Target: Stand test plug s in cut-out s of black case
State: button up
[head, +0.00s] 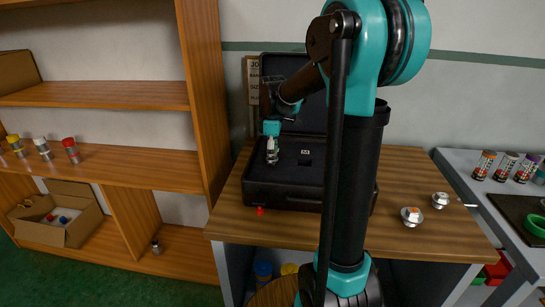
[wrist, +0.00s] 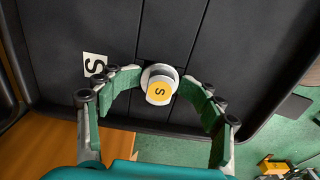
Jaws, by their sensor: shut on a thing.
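The black case (head: 268,196) lies open on the wooden table, its lid raised at the back. Test plug s (wrist: 159,93), a metal plug with a yellow top marked S, sits between the curved green fingers of my gripper (wrist: 161,78), which is shut on it. In the head view, my gripper (head: 271,140) is over the left part of the case. A white label with a black S (wrist: 95,65) lies on the black surface left of the plug in the wrist view. Cut-out s itself is hidden; I cannot tell whether the plug's lower end is inside it.
A white M label (head: 305,151) marks the case right of my gripper. A small red thing (head: 260,211) lies by the case's front edge. Shelves stand at left.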

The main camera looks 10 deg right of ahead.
notch_tip(320, 180, up, 13)
jog(key=shift+f, duration=0.15)
dwell(0.5)
